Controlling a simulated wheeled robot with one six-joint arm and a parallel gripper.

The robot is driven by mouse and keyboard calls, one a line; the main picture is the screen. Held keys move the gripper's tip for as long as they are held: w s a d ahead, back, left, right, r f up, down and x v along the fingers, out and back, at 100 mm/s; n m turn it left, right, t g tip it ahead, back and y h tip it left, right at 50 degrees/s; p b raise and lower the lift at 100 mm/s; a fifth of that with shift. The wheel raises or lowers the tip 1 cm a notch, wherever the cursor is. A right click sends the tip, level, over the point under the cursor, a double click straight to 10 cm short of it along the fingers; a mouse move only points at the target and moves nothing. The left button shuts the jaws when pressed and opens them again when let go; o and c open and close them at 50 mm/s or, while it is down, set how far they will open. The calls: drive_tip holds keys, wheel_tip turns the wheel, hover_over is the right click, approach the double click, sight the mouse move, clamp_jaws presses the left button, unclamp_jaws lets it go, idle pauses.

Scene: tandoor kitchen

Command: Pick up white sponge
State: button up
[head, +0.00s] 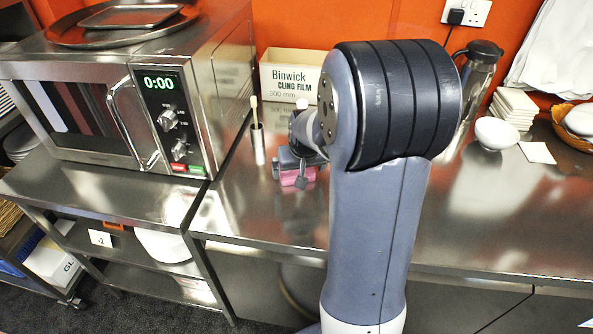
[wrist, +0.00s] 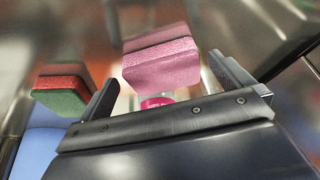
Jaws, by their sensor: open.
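I cannot make out a white sponge in either view. A pink sponge-like block (wrist: 162,68) shows in the wrist view, in line with the gap between the fingers of my gripper (wrist: 165,72). Pink also shows under my gripper (head: 293,176) in the head view, low over the steel counter (head: 255,215). My gripper is open; I cannot tell whether its fingers touch the block. A green block with a red layer (wrist: 62,100) lies outside the left finger in the wrist view. My arm hides part of the counter.
A cling film box (head: 291,75) stands behind. A white bowl (head: 497,133) and a steel jug (head: 480,75) are at right. The front right counter is clear.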

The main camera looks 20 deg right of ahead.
drive_tip(key=shift+x, duration=1.25)
drive_tip(key=shift+c, duration=0.2)
drive_tip(key=c, duration=0.8)
drive_tip(key=shift+r, duration=0.1)
drive_tip(key=shift+s+a+r, duration=0.15)
drive_tip(key=shift+r, duration=0.2)
drive_tip(key=r, duration=0.6)
drive_tip(key=shift+s+a+r+b, duration=0.15)
drive_tip(key=shift+s+b, duration=0.1)
drive_tip(key=shift+b, duration=0.1)
drive_tip(key=s+a, duration=0.3)
drive_tip(key=s, duration=0.2)
drive_tip(key=s+a+b, duration=0.1)
drive_tip(key=s+a, duration=0.3)
drive_tip(key=s, duration=0.1)
drive_tip(key=s+a+b, duration=0.1)
drive_tip(key=s+a, duration=0.2)
drive_tip(key=s, duration=0.2)
drive_tip(key=shift+s+a, duration=0.3)
drive_tip(key=shift+s, duration=0.1)
